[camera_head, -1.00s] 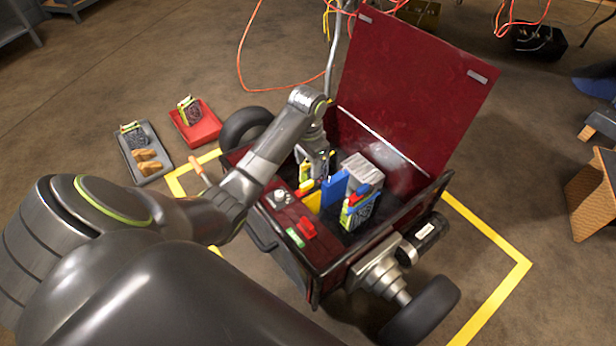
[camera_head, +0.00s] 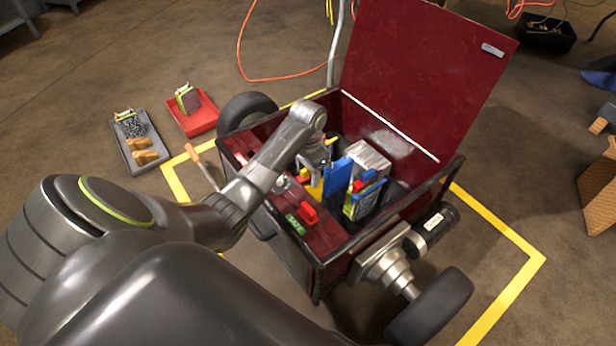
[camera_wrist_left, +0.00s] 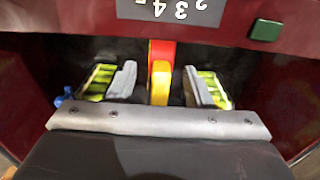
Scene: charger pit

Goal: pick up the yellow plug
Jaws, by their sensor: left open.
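The yellow plug (camera_head: 315,190) is inside the open dark red cart box, largely hidden by my left gripper in the head view. In the left wrist view a yellow piece (camera_wrist_left: 161,88) stands between the two fingers, with a red part directly behind it. My left gripper (camera_wrist_left: 161,82) is open, with a grey, lime-backed finger on each side of the yellow piece and a visible gap on both sides. In the head view my left gripper (camera_head: 316,170) reaches down into the box, just left of a blue panel (camera_head: 338,179). My right gripper is not in view.
The cart box (camera_head: 333,262) has a raised lid (camera_head: 420,75) at the back. A silver block (camera_head: 369,158) and a blue-green charger-like item (camera_head: 362,199) stand right of the blue panel. A red switch (camera_head: 308,213) sits on the front ledge. Grey (camera_head: 122,150) and red (camera_head: 207,122) trays lie left.

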